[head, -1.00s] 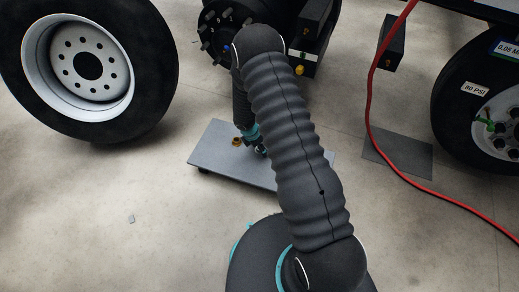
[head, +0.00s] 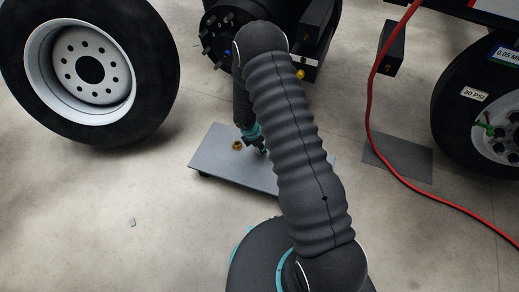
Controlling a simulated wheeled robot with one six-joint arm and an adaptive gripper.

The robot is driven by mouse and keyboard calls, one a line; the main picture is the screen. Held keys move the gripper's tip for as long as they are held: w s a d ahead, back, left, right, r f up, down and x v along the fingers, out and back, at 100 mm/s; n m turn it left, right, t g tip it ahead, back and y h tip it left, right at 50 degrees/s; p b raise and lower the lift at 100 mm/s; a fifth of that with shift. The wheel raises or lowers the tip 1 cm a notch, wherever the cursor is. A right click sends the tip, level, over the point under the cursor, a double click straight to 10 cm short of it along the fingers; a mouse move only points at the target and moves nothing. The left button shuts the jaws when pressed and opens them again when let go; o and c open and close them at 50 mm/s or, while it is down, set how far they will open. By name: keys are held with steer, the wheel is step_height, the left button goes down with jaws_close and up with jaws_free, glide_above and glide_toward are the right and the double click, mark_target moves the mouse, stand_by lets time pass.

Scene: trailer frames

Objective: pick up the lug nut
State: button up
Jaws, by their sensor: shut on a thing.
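My gripper (head: 262,147) points down over a low grey platform (head: 225,165), partly hidden behind my own arm. It is shut on a lug nut, but the fingertips and the nut between them are too small and covered to make out. Another small brass-coloured nut (head: 237,145) lies on the platform just left of the gripper, apart from it.
A large wheel with a white rim (head: 90,68) stands at the left. A dark hub with studs (head: 222,40) is behind my arm. A red hose (head: 372,100) runs down the right, near another tyre (head: 465,110). The floor at front left is mostly clear.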

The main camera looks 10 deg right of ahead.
steer(key=s+d+r, duration=0.4)
steer(key=d+r, duration=0.4)
steer(key=d, duration=0.3)
steer(key=shift+r+p, duration=0.15)
steer(key=shift+p, duration=0.25)
steer(key=shift+o, duration=0.9)
jaws_close()
